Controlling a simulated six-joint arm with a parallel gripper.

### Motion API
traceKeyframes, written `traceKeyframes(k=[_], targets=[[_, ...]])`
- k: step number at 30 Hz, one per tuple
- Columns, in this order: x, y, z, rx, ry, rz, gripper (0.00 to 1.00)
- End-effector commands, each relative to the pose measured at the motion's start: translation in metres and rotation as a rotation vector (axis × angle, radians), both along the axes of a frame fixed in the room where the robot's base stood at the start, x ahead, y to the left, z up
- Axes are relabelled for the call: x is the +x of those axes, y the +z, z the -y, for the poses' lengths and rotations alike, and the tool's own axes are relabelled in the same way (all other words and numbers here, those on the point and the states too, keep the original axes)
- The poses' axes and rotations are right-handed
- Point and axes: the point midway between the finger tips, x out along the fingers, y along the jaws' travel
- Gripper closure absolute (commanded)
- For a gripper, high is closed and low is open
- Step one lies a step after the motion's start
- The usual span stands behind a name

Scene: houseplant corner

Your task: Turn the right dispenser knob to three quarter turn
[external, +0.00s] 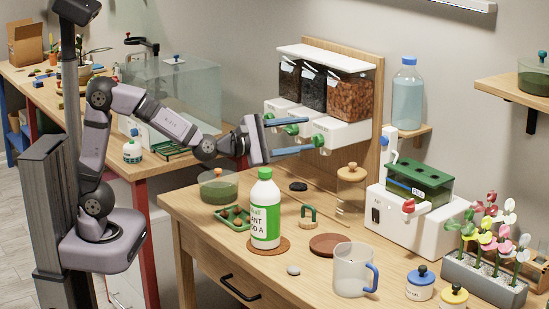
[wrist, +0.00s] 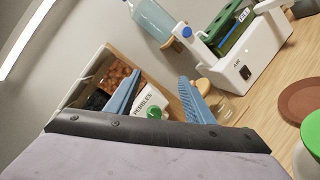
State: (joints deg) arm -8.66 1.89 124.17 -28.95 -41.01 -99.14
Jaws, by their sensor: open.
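The dispenser (external: 335,131) hangs on a wooden back panel, with three clear bins over white fronts. The right bin holds brown pebbles and its front reads PEBBLES in the wrist view (wrist: 145,99). Its green right knob (external: 319,141) also shows in the wrist view (wrist: 155,112), in the gap between my fingers. My gripper (external: 311,132) is open, with its blue fingers reaching toward the dispenser front; it also shows in the wrist view (wrist: 160,77). I cannot tell whether a finger touches the knob. The middle knob (external: 291,130) shows just beyond the upper finger.
A white bottle with a green cap (external: 265,212) stands below my gripper. A jar with a wooden lid (external: 351,187) stands below the dispenser. A white machine with a green-lidded tank (external: 415,215) is to the right. A glass mug (external: 352,270) stands near the front.

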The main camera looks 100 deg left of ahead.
Motion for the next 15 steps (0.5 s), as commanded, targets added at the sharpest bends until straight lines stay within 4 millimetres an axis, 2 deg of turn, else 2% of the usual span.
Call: traceKeyframes(k=[1, 4, 9, 15], targets=[[-0.006, -0.016, -0.008, -0.096, 0.029, 0.033, 0.52], [-0.014, -0.031, -0.021, -0.294, 0.091, 0.140, 0.52], [-0.024, -0.048, -0.043, -0.585, 0.189, 0.358, 0.52], [-0.033, -0.059, -0.057, -0.782, 0.257, 0.536, 0.52]])
